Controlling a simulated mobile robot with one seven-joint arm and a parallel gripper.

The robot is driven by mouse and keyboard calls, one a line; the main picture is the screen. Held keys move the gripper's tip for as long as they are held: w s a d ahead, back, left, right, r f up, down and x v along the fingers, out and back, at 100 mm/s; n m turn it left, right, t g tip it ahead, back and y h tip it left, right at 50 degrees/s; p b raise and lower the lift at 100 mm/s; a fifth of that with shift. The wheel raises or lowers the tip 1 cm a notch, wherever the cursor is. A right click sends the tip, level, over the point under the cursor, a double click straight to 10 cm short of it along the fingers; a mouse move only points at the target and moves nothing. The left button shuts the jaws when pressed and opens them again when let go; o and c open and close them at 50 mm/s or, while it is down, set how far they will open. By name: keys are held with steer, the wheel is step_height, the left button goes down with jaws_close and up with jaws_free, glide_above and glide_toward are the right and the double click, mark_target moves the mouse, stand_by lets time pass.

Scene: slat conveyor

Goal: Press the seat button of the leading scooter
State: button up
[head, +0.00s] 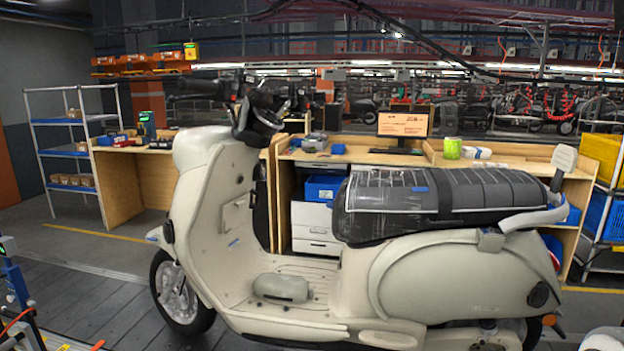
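A cream scooter (420,285) stands side-on in the middle of the head view, its front wheel to the left. Its long black seat (440,200) looks closed and has a shiny, wrap-like cover with a small blue mark on its side. A cream bracket-like piece (490,241) sits just below the seat's rear half. A dark round part (540,294) is on the rear side panel. I cannot make out for certain which part is the seat button. No other whole scooter shows close by. My gripper is not in view.
Dark slat flooring (95,305) runs beneath the scooter. Wooden workbenches (125,185) with a monitor (402,124) and bins stand behind it. A blue-shelved rack (65,150) is at left. A blue device (15,285) is at the left edge, and a pale rounded thing (603,340) at bottom right.

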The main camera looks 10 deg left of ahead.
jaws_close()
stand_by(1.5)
